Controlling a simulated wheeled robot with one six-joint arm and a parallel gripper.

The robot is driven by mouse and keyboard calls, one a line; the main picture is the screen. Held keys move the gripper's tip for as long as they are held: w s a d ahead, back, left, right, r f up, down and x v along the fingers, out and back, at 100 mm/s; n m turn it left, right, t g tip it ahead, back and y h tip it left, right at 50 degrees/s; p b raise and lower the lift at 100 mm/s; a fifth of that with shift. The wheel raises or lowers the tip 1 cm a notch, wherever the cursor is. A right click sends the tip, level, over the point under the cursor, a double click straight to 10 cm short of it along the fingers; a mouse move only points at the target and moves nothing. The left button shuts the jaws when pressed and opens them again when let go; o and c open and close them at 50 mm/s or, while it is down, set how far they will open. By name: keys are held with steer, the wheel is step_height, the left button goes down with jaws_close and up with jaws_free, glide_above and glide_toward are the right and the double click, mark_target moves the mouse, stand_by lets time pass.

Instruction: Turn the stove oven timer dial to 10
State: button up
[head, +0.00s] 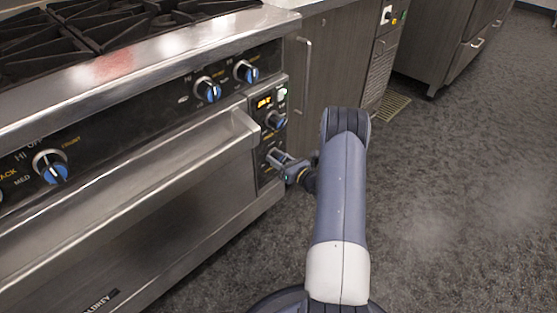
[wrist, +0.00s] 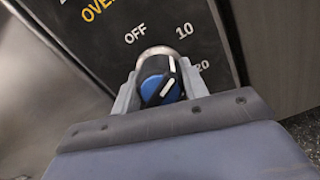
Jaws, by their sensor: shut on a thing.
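The timer dial (wrist: 158,80) is a round knob with a blue face, a metallic rim and a black grip bar with a white line. In the wrist view the white line points up and slightly right, between OFF and 10 and nearer the 10 mark (wrist: 184,31). My gripper (wrist: 160,90) is shut on the dial, one grey finger on each side. In the head view my gripper (head: 274,158) is at the lower part of the stove's right control panel (head: 267,138), where it hides the dial.
The oven door handle (head: 240,128) juts out to the left. Dark cabinets (head: 335,60) stand to the right. The grey floor (head: 450,180) is clear.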

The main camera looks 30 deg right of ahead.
steer(key=o, duration=1)
steer(key=shift+c, duration=0.2)
steer(key=p+v, duration=0.2)
steer(key=v, duration=0.8)
steer(key=shift+s, duration=0.4)
steer(key=shift+d, duration=0.15)
